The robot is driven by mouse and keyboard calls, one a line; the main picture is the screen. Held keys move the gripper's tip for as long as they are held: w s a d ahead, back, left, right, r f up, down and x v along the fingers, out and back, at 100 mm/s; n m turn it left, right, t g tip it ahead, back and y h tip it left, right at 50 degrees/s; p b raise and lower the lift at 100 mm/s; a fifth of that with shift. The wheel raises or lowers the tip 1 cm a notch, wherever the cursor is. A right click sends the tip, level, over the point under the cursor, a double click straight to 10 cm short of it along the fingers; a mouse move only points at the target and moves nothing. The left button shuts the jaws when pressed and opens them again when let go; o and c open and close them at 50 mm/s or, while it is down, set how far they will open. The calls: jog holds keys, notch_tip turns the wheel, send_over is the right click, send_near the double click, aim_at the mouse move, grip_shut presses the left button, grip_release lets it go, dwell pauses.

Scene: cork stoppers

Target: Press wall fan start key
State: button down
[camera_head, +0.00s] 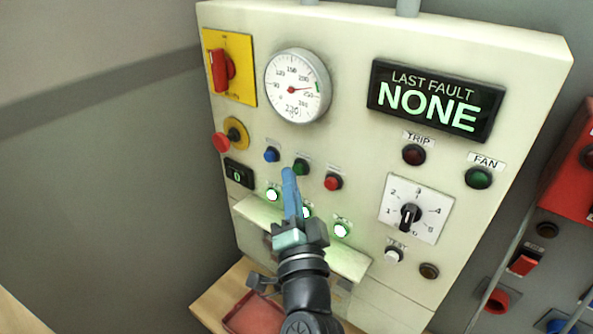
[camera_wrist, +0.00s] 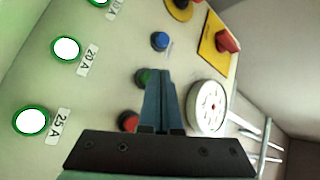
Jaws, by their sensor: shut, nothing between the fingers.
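A cream control panel (camera_head: 350,130) carries a row of a blue button (camera_head: 271,155), a green button (camera_head: 301,167) and a red button (camera_head: 333,183). Their small labels are too small to read. A dark green round piece marked FAN (camera_head: 478,178) sits at the right. My gripper (camera_head: 288,172) is shut and empty, its blue fingertips just left of the green button in the head view. In the wrist view, my gripper (camera_wrist: 160,74) overlaps the right edge of the green button (camera_wrist: 142,77), between the blue button (camera_wrist: 160,41) and the red button (camera_wrist: 129,121). Contact cannot be told.
Lit white round pieces with green rings (camera_head: 341,230) lie below the row. A gauge (camera_head: 297,87), a red rotary handle (camera_head: 221,69), a mushroom button (camera_head: 222,142) and a selector dial (camera_head: 411,213) are nearby. The display (camera_head: 435,100) reads LAST FAULT NONE. A red tray (camera_head: 256,313) lies below.

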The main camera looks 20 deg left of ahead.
jog(key=shift+w+d, duration=0.2)
jog(key=shift+w, duration=0.2)
dwell(0.6)
jog(key=shift+s+a, duration=0.1)
jog(key=shift+s, duration=0.05)
jog(key=shift+s+a, duration=0.2)
jog(key=shift+s, duration=0.5)
jog(key=shift+s+a+p, duration=0.25)
jog(key=shift+s+a, duration=0.05)
jog(key=shift+s, duration=0.5)
jog(key=shift+s+a+p, duration=0.25)
jog(key=shift+s+a, duration=0.05)
jog(key=shift+s, duration=0.45)
jog(key=shift+s+a+p, duration=0.25)
jog(key=shift+s+a, duration=0.05)
jog(key=shift+s, duration=0.5)
